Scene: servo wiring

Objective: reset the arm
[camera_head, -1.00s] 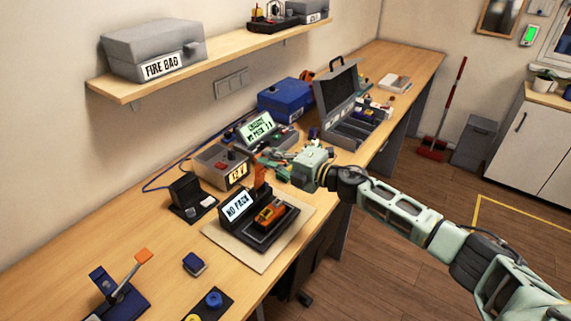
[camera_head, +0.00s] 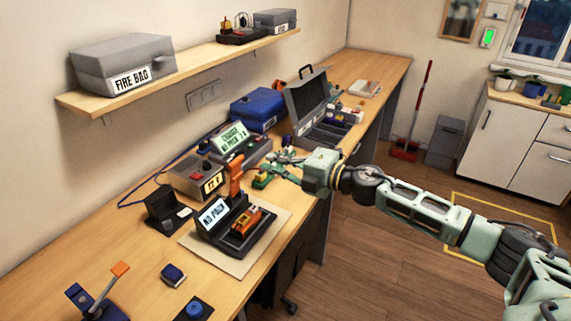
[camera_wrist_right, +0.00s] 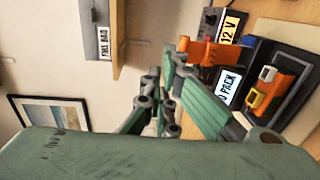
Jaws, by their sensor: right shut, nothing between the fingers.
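My right gripper (camera_head: 277,162) is shut and empty above the workbench, reaching in from the right. Its green fingers also show in the wrist view (camera_wrist_right: 168,88). An upright orange handle-like part (camera_head: 236,178) stands just left of the fingertips, apart from them in the head view. A black stand with a "NO PACK" display (camera_head: 214,213) sits nearer me, with an orange block (camera_head: 246,220) in its bed; the block also shows in the wrist view (camera_wrist_right: 286,77). My left gripper is not in view.
A grey box reading "12 V" (camera_head: 190,178) and a charger with a lit screen (camera_head: 231,139) stand behind. An open grey case (camera_head: 305,103) and a blue box (camera_head: 257,108) are farther back. A shelf (camera_head: 90,101) overhangs the wall side.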

